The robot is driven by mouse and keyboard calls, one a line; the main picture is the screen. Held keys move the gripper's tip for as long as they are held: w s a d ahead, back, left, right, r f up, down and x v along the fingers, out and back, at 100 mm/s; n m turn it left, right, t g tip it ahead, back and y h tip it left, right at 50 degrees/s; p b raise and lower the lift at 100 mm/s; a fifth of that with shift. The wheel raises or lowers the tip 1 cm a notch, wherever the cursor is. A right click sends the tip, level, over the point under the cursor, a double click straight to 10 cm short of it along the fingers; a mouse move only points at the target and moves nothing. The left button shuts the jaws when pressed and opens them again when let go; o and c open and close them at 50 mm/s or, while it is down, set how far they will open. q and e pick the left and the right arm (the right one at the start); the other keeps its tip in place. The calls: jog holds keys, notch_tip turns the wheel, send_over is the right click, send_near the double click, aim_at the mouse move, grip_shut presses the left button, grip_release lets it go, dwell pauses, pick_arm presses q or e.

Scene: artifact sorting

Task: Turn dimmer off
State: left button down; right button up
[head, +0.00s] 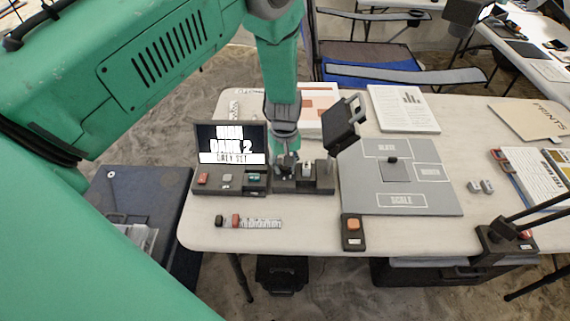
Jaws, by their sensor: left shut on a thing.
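My green left arm reaches down over the table, and my left gripper (286,159) is at a low dark control base (302,187). Its fingers are shut on a small part at the left of that base, probably the dimmer knob; the fingers hide most of it, so its setting cannot be read. A light-coloured knob or switch (307,169) sits just right of the fingers. A dark lamp panel (343,126) stands tilted on a post at the base's right end. My right gripper is not in view.
A small screen (231,144) with a button console (229,179) stands left. A grey sorting board (402,202) lies right. A box with an orange button (353,233) sits near the front edge, beside a scale bar (262,223). A black stand (503,240) is at front right.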

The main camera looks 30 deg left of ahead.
pick_arm(q)
jog(key=shift+w+n, duration=0.1)
jog(key=shift+n, duration=1.6)
jog(key=c, duration=1.3)
grip_release()
jog(key=shift+r, duration=0.1)
jog(key=shift+r, duration=0.3)
notch_tip(320, 180, up, 11)
